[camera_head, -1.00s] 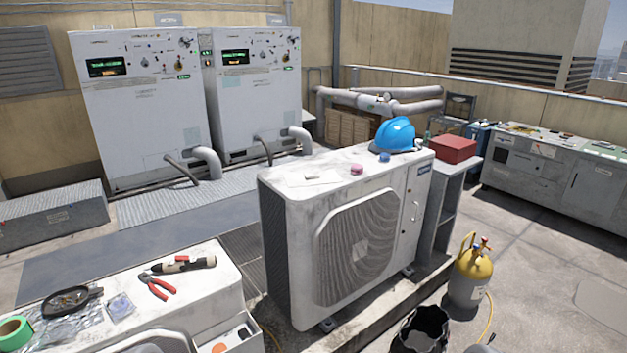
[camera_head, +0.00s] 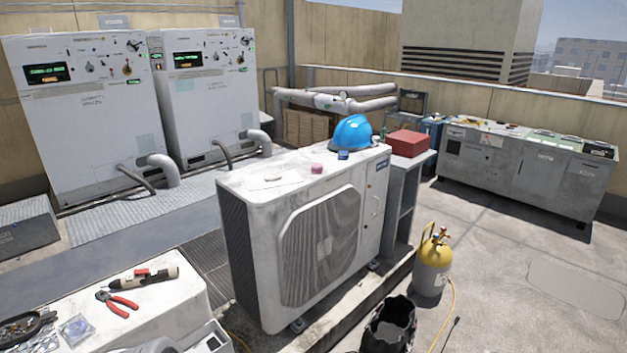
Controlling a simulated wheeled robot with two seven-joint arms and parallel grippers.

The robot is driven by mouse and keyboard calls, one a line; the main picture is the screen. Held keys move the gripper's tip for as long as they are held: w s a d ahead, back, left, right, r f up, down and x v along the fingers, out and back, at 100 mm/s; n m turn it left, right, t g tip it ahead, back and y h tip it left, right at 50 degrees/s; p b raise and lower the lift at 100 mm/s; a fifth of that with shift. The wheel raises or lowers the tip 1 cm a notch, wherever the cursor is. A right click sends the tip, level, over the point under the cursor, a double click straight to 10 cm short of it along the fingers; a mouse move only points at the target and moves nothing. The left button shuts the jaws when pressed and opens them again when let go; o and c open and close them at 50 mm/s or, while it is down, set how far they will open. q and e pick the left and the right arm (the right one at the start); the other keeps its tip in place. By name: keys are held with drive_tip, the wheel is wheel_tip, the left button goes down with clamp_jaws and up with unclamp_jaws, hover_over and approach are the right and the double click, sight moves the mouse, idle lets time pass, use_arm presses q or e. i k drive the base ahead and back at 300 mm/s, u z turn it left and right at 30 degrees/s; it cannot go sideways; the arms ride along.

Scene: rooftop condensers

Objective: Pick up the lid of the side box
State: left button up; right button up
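No part in view can be clearly told as the side box's lid. A pale open box (camera_head: 222,346) with small items in it is at the right side of the near-left white unit, cut by the bottom edge. A closed red box (camera_head: 407,143) stands on a grey stand behind the middle condenser. A low grey metal box (camera_head: 27,228) is at the left edge. Neither gripper shows. A pale rounded shape at the bottom edge, left of centre, is too cut off to tell.
The white condenser (camera_head: 298,235) fills the middle, with a blue helmet (camera_head: 351,132) on top. Pliers (camera_head: 118,302) lie on the near-left unit (camera_head: 165,315). A yellow-topped cylinder (camera_head: 433,262) and a black bucket (camera_head: 388,325) stand right. The right floor is mostly open.

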sight(269, 180)
drive_tip(key=z, duration=1.2)
drive_tip(key=i, duration=2.8)
drive_tip(key=u, duration=2.55)
